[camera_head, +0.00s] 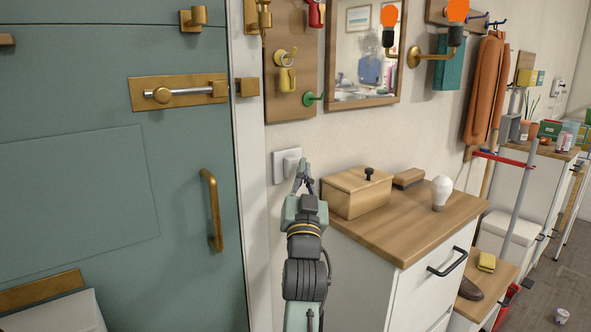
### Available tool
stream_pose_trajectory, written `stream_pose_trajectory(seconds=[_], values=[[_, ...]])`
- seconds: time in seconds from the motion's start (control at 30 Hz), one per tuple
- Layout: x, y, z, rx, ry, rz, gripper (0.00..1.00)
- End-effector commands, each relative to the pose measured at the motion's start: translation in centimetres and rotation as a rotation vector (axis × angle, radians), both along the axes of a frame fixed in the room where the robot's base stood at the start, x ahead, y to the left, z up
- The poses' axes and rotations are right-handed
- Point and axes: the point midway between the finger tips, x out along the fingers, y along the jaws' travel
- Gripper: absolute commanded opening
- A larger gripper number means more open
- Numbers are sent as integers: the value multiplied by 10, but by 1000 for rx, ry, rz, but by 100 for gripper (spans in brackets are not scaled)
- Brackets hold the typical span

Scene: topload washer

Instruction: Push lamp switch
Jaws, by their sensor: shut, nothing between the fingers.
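A white wall switch (283,167) is on the wall between the green door and the dresser. My gripper (302,166) is shut and empty, pointing up at the right side of the switch. Its fingertips overlap the switch's right edge in the picture; I cannot tell whether they touch it. A wall lamp (436,58) with a brass arm, dark socket and bright orange bulb (458,10) is at the upper right of the mirror. The lamp's reflection shows in the mirror (360,100).
A wooden-topped dresser (410,238) is right of my arm. It holds a wooden box (352,197), a brush (409,179) and a white bulb (440,191). The green door (80,180) with a brass handle (213,210) is at left. Hooks hang above the switch.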

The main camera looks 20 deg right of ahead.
Motion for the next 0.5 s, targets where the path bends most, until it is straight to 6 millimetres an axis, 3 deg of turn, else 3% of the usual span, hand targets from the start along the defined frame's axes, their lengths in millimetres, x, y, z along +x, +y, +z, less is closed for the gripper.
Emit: stream_pose_trajectory(seconds=[0.5], values=[[-47, -18, 0, 0, -1, -1, 0]])
